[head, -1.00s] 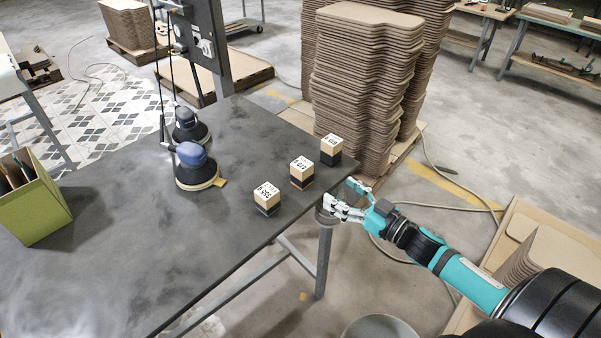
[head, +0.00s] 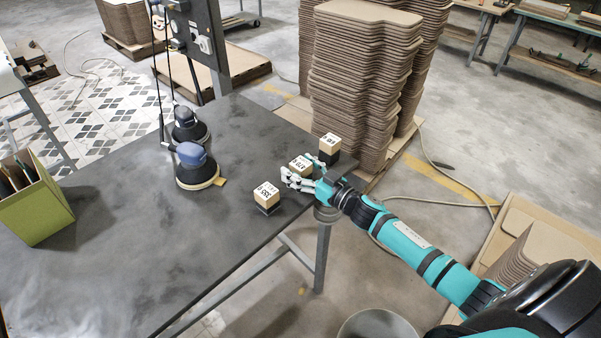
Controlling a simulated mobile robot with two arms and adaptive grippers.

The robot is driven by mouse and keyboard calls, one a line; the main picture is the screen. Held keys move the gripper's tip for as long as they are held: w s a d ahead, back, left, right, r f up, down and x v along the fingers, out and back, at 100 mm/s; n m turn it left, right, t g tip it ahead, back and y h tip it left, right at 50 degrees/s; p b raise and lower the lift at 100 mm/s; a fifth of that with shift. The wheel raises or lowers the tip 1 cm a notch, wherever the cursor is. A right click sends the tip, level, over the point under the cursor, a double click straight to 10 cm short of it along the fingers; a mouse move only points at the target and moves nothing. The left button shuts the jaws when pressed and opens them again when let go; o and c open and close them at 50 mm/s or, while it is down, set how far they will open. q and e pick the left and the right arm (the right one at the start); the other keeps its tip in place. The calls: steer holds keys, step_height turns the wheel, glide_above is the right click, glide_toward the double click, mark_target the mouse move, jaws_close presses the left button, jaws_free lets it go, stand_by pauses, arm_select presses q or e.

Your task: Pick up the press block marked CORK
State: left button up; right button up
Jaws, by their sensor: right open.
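Three small press blocks with pale wooden tops and dark bottoms stand in a slanting row near the table's right edge: a near block (head: 266,197), a middle block (head: 299,161) and a far block (head: 330,142). Each has dark print on top, too small to read, so I cannot tell which is marked CORK. My right gripper (head: 301,171) is open at the middle block, with its fingers hiding the lower part of that block. I cannot tell whether it touches the block. My left gripper is not in view.
A green box (head: 35,205) stands at the left. Tall stacks of curved boards (head: 355,85) rise beyond the table's far right corner.

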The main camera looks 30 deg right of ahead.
steer(key=shift+c, duration=1)
jaws_close()
steer(key=shift+r, duration=0.15)
steer(key=shift+r, duration=0.1)
